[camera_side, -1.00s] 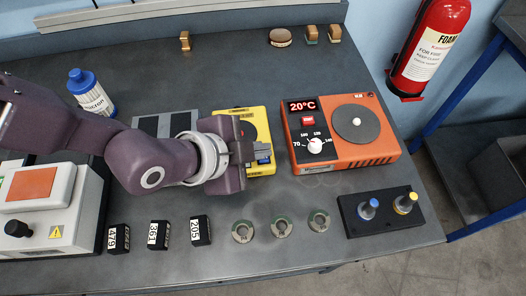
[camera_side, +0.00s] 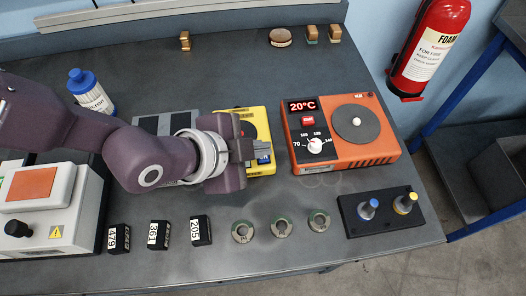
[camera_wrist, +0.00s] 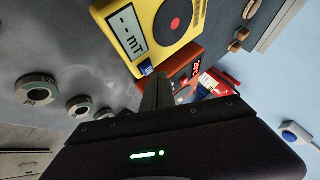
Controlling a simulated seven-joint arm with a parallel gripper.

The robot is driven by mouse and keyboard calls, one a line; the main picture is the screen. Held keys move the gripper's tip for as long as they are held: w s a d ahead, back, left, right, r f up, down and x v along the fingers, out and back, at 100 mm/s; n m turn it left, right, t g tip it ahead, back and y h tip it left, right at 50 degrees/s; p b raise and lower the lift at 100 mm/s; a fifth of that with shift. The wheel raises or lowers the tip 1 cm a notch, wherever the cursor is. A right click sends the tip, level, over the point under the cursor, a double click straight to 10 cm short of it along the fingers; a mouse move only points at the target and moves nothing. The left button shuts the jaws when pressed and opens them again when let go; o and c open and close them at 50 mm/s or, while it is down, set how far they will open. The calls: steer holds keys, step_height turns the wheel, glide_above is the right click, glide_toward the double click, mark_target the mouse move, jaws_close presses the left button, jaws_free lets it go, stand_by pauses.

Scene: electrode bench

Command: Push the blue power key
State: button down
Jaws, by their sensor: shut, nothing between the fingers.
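The yellow meter (camera_side: 232,113) lies behind my gripper in the side view, which hides much of it. In the wrist view the yellow meter (camera_wrist: 157,22) shows a display with dashes and "mT", a dark round pad with a red centre, and the small blue power key (camera_wrist: 145,68) at its near edge. My gripper (camera_side: 266,150) is shut and empty, with its fingertips over the front right part of the meter. In the wrist view the shut fingers (camera_wrist: 158,80) are close beside the blue key. I cannot tell whether they touch it.
An orange hotplate (camera_side: 360,112) reading 20°C stands just right of the meter. A black block with blue and yellow knobs (camera_side: 382,227) sits at front right. Several rings (camera_side: 282,228) and black numbered blocks (camera_side: 160,236) line the front. A white bottle (camera_side: 93,96) stands at back left.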

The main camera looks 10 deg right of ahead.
mark_target(259, 160)
step_height(259, 160, up, 6)
steer(key=shift+r, duration=0.25)
stand_by(0.5)
steer(key=w+a+r+n+y, duration=0.1)
steer(key=a+r+n, duration=0.25)
steer(key=a, duration=0.45)
steer(key=w+a+r+n+t+y, duration=0.1)
steer(key=a+r+n, duration=0.1)
steer(key=a+r, duration=0.4)
steer(key=w+a+r+n+y, duration=0.1)
steer(key=a+r+n, duration=0.15)
steer(key=a, duration=0.65)
steer(key=s+a+r+n+y, duration=0.1)
steer(key=s+a+r+n, duration=0.2)
steer(key=a, duration=0.4)
steer(key=s+a+r+n+y, duration=0.1)
steer(key=s+a+n, duration=0.1)
steer(key=s+a, duration=0.35)
steer(key=s+a+f+n+y, duration=0.2)
steer(key=s+a+n, duration=0.4)
steer(key=s+a, duration=0.3)
steer(key=shift+s+a+f+n+g, duration=0.25)
steer(key=shift+s+f+n+g, duration=0.25)
steer(key=shift+s, duration=0.75)
